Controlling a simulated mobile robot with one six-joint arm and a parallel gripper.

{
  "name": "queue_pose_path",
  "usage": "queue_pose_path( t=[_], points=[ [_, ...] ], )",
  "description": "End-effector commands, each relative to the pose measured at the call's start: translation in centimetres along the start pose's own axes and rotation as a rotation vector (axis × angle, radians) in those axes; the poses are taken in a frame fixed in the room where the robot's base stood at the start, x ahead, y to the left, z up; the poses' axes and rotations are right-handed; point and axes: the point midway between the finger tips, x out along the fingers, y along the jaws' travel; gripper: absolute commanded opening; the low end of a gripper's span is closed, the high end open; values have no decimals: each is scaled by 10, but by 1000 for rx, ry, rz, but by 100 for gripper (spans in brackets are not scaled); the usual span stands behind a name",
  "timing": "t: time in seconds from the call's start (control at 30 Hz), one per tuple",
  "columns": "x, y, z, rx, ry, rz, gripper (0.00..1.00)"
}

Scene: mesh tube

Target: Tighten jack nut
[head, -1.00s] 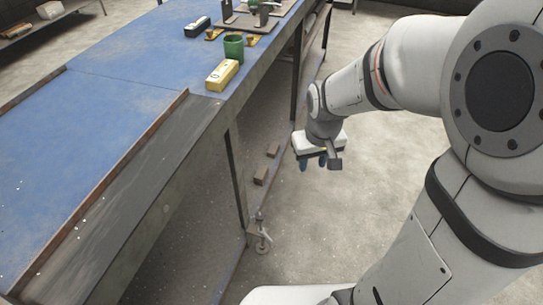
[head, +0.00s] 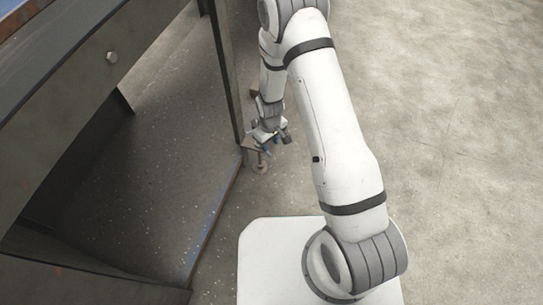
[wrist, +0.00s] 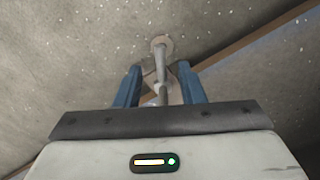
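The jack (head: 259,166) stands at the foot of the bench leg, with a bracket, a thin upright rod and a round foot on the floor. In the wrist view, its round foot (wrist: 162,41) and rod show beyond my fingers. A light flat piece, seemingly the jack nut (wrist: 173,91), sits around the rod between the fingers, partly hidden by my gripper body. My gripper (wrist: 160,72) is open, with a blue finger on each side of the rod and a gap visible. In the head view, my gripper (head: 264,144) is down at the jack's top; its fingertips are hard to see.
The bench leg (head: 226,75) rises close to the left of my gripper. A low rail (head: 212,225) runs along the floor under the bench (head: 75,85). Open concrete floor (head: 450,120) lies to the right.

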Motion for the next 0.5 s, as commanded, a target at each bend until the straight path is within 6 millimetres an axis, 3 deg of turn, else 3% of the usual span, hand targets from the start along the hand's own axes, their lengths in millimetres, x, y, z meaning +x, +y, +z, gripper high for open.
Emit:
queue_pose_path(
  t=[0.3,0.5],
  points=[
    [52,0,1,1,-2,0,36],
    [70,1,0,2,-1,1,36]
  ],
)
